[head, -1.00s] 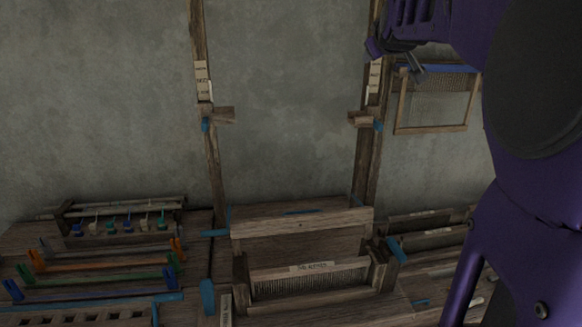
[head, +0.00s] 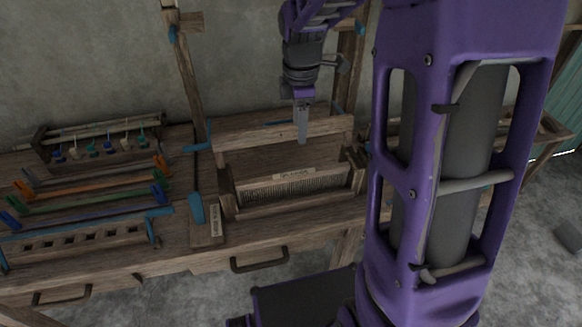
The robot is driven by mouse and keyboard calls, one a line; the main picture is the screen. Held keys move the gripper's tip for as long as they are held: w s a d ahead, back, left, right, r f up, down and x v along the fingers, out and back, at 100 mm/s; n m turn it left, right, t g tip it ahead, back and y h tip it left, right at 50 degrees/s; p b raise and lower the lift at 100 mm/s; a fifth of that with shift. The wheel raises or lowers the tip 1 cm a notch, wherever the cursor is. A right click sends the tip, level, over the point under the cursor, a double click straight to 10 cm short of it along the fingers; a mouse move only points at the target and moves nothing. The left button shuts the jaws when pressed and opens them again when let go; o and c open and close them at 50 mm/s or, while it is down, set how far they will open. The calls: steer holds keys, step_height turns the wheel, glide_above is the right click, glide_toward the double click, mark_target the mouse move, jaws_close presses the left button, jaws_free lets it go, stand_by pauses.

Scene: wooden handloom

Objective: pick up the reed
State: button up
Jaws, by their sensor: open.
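The reed (head: 293,188) looks to be the comb-like piece with fine upright teeth and a pale label on its top bar. It sits low between the wooden end posts of a rack in the middle of the bench. My gripper (head: 302,136) points down above and slightly behind the reed, in front of the rack's upper wooden bar. It is open and holds nothing; its fingers overlap in this view, so the gap between them does not show. How far the fingertips are from the reed is hard to tell.
The wooden bench (head: 110,262) has drawers with dark handles. Coloured bars (head: 88,197) and a rack of small bobbins (head: 100,146) lie at the left. A blue-handled tool (head: 196,208) stands left of the reed.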

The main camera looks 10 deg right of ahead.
mark_target(294, 179)
steer(key=shift+n+g, duration=0.4)
steer(key=shift+n, duration=0.1)
steer(key=f, duration=0.4)
steer(key=s+f, duration=0.1)
steer(key=f, duration=0.3)
steer(key=f+b, duration=0.1)
steer(key=f, duration=0.3)
steer(key=shift+s+a+f, duration=0.3)
steer(key=shift+a+f, duration=0.05)
steer(key=shift+a, duration=0.05)
steer(key=f, duration=0.4)
steer(key=shift+w+a+f, duration=0.3)
steer(key=shift+w, duration=0.05)
steer(key=shift+f, duration=0.55)
jaws_close()
